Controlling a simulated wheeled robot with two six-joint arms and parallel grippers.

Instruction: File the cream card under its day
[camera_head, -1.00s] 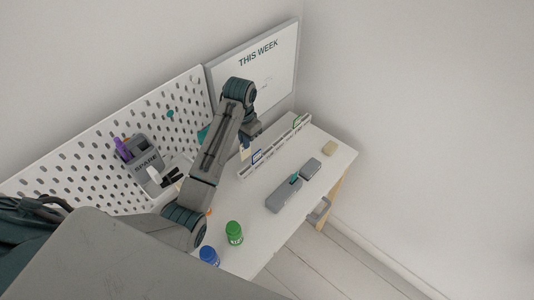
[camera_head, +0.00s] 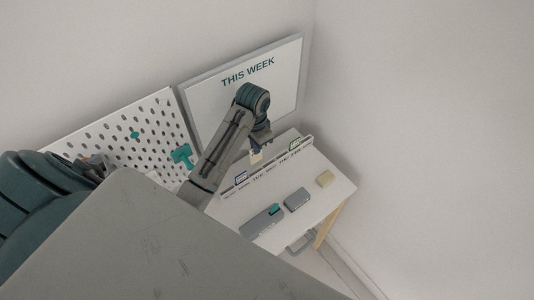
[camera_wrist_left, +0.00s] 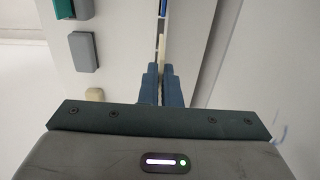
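The cream card (camera_head: 256,158) hangs from my left gripper (camera_head: 258,148), which is shut on its upper part. The long card rack (camera_head: 270,170) with day labels runs below and behind it on the desk; the labels are partly legible. A blue card (camera_head: 241,178) stands in the rack's left part and a green card (camera_head: 294,145) in its right part. The cream card is between them, and I cannot tell whether it touches the rack. In the left wrist view the fingers (camera_wrist_left: 161,72) are together, with the cream card (camera_wrist_left: 162,45) edge-on beyond them. My right gripper is out of view.
The whiteboard (camera_head: 285,80) and pegboard (camera_head: 150,125) stand behind. Bare desk lies between rack and blocks.

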